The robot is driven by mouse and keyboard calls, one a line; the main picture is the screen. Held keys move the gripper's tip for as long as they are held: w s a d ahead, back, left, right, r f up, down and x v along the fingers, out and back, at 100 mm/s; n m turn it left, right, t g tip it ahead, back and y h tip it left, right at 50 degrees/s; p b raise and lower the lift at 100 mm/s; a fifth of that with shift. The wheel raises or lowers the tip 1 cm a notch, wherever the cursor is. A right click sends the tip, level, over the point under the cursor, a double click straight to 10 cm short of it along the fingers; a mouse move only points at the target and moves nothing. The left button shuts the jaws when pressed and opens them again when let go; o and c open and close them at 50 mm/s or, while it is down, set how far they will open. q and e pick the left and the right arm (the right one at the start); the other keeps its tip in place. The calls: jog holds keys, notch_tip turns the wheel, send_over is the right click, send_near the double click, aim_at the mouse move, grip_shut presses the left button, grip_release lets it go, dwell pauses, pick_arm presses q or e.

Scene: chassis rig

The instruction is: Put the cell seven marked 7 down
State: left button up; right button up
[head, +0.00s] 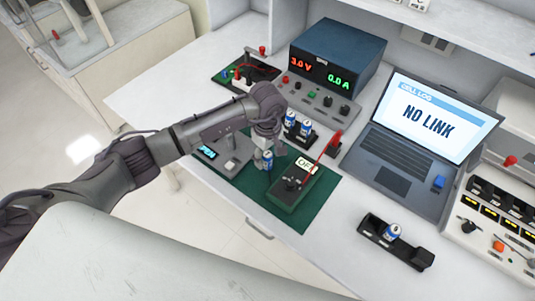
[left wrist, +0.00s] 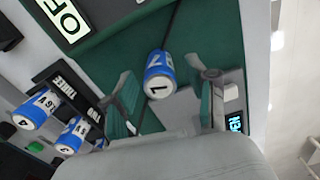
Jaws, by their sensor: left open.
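The blue-and-white cell seven (head: 267,160) stands on the green mat (head: 317,213), beside the black switch box with the red lever. It also shows in the left wrist view (left wrist: 160,76), with a white end cap whose mark could be a 7 or a 1. My left gripper (head: 262,148) is at the cell, fingers apart. In the left wrist view its fingertips (left wrist: 166,88) lie on both sides of the cell with gaps, so it is not gripped. My right gripper is not in view.
A small device with a lit display (head: 208,152) is on the left. Another cell (head: 392,232) sits in a black tray before the laptop (head: 425,135).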

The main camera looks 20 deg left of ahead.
aim_at(268, 154)
pick_arm(q)
notch_tip(268, 154, up, 12)
jog(key=b, duration=0.2)
